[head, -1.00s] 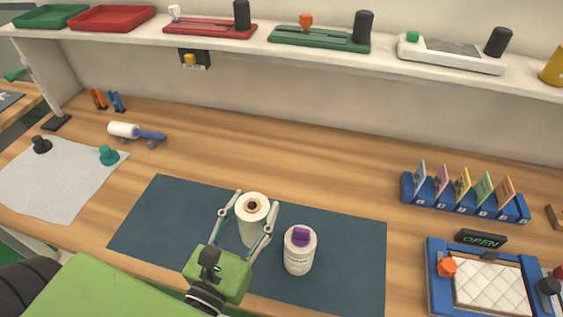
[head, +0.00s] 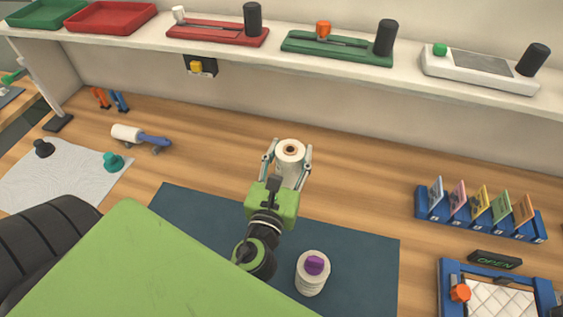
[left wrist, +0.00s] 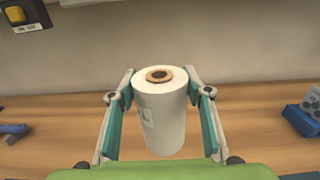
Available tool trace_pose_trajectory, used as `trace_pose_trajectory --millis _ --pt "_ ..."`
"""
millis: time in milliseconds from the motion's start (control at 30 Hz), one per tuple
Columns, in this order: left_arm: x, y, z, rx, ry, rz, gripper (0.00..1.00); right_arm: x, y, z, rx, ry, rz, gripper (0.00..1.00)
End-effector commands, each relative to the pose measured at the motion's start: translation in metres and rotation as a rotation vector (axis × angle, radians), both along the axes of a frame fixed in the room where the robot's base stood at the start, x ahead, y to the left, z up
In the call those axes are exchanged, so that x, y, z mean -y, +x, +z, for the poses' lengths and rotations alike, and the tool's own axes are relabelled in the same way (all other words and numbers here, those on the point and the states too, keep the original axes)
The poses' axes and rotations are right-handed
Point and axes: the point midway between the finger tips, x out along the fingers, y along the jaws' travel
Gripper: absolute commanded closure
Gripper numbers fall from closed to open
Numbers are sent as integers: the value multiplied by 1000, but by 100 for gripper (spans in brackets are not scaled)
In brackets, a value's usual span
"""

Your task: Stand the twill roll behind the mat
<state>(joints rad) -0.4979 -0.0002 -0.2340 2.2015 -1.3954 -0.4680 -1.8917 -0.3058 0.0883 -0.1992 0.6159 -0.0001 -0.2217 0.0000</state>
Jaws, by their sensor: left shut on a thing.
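The twill roll (head: 290,168), a white upright cylinder with a brown core, is between the fingers of my left gripper (head: 289,150). The gripper is shut on it from both sides. In the left wrist view the roll (left wrist: 162,120) stands upright between the teal finger pads. The dark blue mat (head: 355,255) lies on the bench. In the head view the roll appears beyond the mat's back edge, over bare wood. I cannot tell whether its base touches the bench. My right gripper is not in view.
A lint roller (head: 140,137) lies left. Bare wood lies around the held roll; a shelf (head: 400,75) runs above.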

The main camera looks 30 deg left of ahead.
Motion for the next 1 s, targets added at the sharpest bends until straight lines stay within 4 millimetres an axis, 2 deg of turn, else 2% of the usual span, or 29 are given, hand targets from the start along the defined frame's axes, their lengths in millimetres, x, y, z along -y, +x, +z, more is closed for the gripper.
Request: trace_pose_trajectory --millis 67,100,233,567,800,1000 --pt "-14 14 -13 4 3 -1 85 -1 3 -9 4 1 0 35" --pt "-18 17 -27 4 2 -1 85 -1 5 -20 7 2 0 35" --pt "-31 29 -46 4 1 -2 85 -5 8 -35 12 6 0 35" --pt "-44 41 -65 3 0 -2 85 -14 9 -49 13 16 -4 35" --pt "-46 42 -95 3 -2 -2 85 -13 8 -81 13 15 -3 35" --pt "-46 42 -95 2 0 -2 85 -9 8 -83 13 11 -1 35"
